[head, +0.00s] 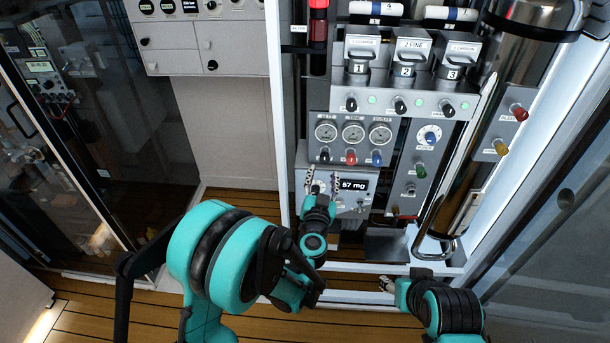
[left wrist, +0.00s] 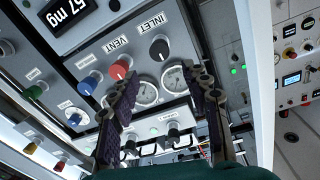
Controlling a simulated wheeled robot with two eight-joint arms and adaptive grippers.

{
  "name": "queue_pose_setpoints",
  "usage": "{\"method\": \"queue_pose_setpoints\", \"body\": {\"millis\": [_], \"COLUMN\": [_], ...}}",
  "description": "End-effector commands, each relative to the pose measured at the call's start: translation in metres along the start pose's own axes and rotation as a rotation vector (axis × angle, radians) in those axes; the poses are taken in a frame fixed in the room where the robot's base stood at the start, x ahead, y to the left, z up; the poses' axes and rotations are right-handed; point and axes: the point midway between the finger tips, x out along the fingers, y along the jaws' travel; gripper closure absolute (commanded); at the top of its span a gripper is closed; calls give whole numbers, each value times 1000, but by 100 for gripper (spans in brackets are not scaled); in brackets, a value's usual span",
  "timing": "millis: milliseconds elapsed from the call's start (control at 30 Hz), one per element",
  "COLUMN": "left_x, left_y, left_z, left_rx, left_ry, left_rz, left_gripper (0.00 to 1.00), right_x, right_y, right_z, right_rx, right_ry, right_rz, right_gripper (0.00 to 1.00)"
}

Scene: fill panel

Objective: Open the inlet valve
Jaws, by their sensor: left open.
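The inlet valve is a black knob (left wrist: 159,48) under the label INLET in the left wrist view, which shows the panel upside down. In the head view the inlet knob (head: 325,154) sits below the leftmost gauge. My left gripper (head: 322,180) is open and empty, with its fingers pointing up at the panel just below that knob. In the left wrist view the left gripper (left wrist: 163,80) has its two fingers apart, with the knob beyond and between the tips. I see no contact. My right gripper (head: 388,285) shows only partly, low in the head view.
Beside the inlet knob are the red VENT knob (left wrist: 120,70) and a blue knob (left wrist: 88,84). A "57 mg" display (head: 353,185) is close to the left gripper. A white frame post (head: 276,120) stands left of the panel, and a bent metal rail (head: 437,225) runs at right.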

Motion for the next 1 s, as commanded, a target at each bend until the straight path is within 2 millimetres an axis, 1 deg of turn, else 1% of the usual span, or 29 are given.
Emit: {"method": "queue_pose_setpoints", "body": {"millis": [33,167,400,500,600,700,933,967,1000], "left_x": [2,12,51,65,74,79,79,79,79], "left_y": [2,2,1,1,1,0,0,0,0], "left_z": [7,11,12,12,11,10,10,10,10], "left_rx": [2,8,7,7,7,7,7,7,7], "left_ry": [-7,-14,-13,-13,-12,-12,-12,-12,-12], "left_rz": [-7,-15,-15,-14,-13,-13,-13,-13,-13], "left_gripper": [53,53,53,53,53,53,53,58,69], "right_x": [1,4,12,15,17,17,17,17,17], "right_y": [0,0,0,0,0,0,0,0,0], "right_z": [1,2,8,11,12,12,12,12,12], "right_rx": [0,0,0,0,0,0,0,0,0], "right_ry": [0,0,0,0,0,0,0,0,0], "right_rz": [0,0,0,0,0,0,0,0,0], "right_gripper": [53,53,53,53,53,53,53,53,53]}}
